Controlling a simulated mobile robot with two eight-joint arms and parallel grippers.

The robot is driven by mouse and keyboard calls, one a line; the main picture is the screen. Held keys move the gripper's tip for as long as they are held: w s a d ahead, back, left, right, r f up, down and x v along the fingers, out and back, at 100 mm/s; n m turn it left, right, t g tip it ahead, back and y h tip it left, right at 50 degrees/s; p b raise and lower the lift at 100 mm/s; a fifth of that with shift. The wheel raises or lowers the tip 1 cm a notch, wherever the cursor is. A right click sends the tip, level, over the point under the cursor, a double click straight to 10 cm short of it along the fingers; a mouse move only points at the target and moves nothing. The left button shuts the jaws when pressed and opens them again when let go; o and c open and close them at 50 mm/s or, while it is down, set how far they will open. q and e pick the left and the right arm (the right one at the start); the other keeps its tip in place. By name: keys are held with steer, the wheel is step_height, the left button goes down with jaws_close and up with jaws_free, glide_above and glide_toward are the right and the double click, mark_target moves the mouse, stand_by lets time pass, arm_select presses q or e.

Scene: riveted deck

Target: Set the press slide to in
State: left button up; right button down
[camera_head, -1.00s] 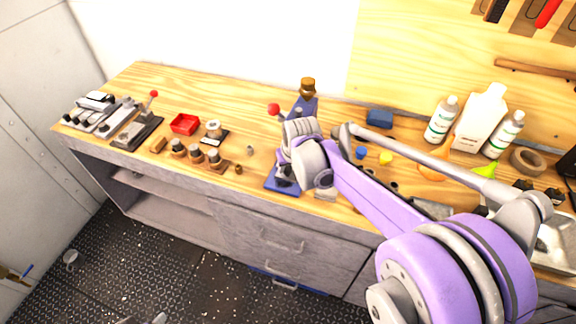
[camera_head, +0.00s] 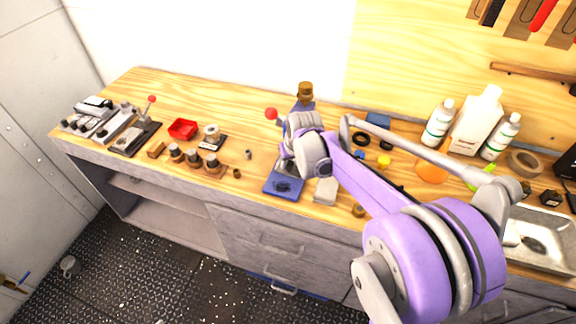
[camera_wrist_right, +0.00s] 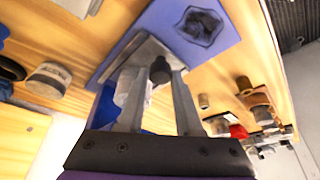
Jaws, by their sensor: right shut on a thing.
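The blue press stands on the bench at the middle of the head view, with its blue base plate (camera_head: 285,187) toward the front, a red ball lever (camera_head: 271,113) and a brown cap (camera_head: 305,91). My right wrist hides most of its middle. In the right wrist view the base plate (camera_wrist_right: 222,47) has a dark recess, and a small black knob (camera_wrist_right: 160,72) sits beside a grey metal part. My right gripper (camera_wrist_right: 158,84) is shut on this knob, one finger on each side. How far the slide stands in or out I cannot tell. My left gripper is not in view.
A grey block (camera_head: 327,190) lies just right of the press. A red tray (camera_head: 183,129) and a wooden holder with knobs (camera_head: 196,158) are to the left. White bottles (camera_head: 478,122) stand at the back right. A metal tray (camera_head: 545,240) lies at the right end.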

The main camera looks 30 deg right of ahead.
steer(key=shift+w+d+r, duration=0.1)
steer(key=shift+d, duration=0.05)
steer(key=c, duration=0.6)
jaws_free()
steer(key=shift+d, duration=0.1)
steer(key=v, duration=1)
steer(key=shift+r+p, duration=0.35)
steer(key=shift+p, duration=0.05)
steer(key=s+a+f, duration=0.3)
steer(key=s+a, duration=0.1)
steer(key=s, duration=0.2)
steer(key=s+a+f+n, duration=0.1)
steer(key=s+a+f, duration=0.2)
steer(key=s+a, duration=0.2)
steer(key=s+a+f+n+t+p, duration=0.1)
steer(key=s+a+f, duration=0.2)
steer(key=s, duration=0.6)
steer(key=shift+a+y, duration=0.4)
steer(key=shift+a, duration=0.3)
